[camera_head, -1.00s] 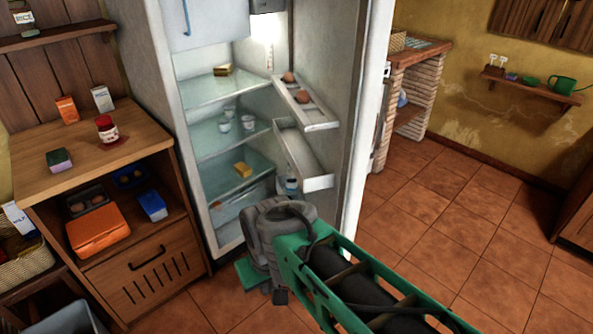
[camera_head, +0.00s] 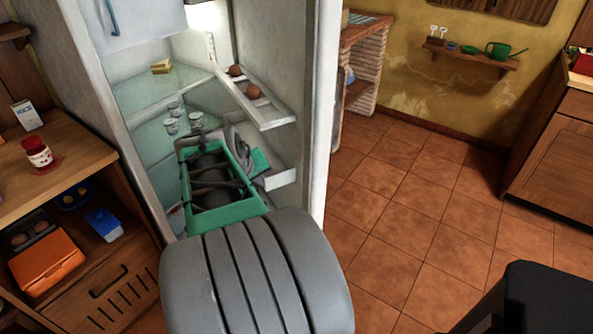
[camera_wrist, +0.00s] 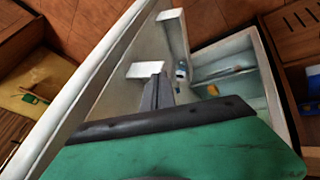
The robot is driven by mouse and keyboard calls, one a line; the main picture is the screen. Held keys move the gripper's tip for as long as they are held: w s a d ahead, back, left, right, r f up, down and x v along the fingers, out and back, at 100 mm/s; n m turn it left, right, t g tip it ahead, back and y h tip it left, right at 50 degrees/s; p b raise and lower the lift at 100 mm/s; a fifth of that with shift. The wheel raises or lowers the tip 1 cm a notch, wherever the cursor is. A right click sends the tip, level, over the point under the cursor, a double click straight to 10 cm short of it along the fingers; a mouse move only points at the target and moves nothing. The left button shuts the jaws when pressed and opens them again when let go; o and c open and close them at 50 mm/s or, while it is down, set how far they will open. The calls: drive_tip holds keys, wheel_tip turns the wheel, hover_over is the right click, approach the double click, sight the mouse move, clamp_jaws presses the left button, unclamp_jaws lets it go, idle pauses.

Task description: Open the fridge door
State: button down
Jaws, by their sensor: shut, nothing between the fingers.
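The fridge door (camera_head: 325,110) stands open in the head view, swung out to the right, with its inner face toward the cavity. Its racks (camera_head: 265,112) show, the upper one holding eggs. The fridge interior (camera_head: 150,95) is exposed, with glass shelves. My arm reaches in front of the opening, by the lower door rack. In the wrist view, my gripper (camera_wrist: 156,92) is shut and empty, its fingers between the door's inner side (camera_wrist: 100,85) and the fridge interior (camera_wrist: 228,65). I cannot tell if it touches the door. The fingertips are not clear in the head view.
A wooden counter (camera_head: 60,150) with a jar and a carton stands left of the fridge. An upper fridge compartment door (camera_head: 130,22) is closed. Tiled floor (camera_head: 400,200) is free to the right. A brick counter (camera_head: 368,60) stands behind the door.

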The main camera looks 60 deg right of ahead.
drive_tip(key=s+d+m+h, duration=0.1)
drive_tip(key=s+d, duration=0.3)
drive_tip(key=d, duration=0.1)
approach(304, 178)
drive_tip(key=shift+g, duration=0.4)
drive_tip(key=x, duration=0.4)
drive_tip(key=shift+w+d+f+b, duration=0.15)
drive_tip(key=shift+w+f+b, duration=0.15)
drive_tip(key=shift+b, duration=0.1)
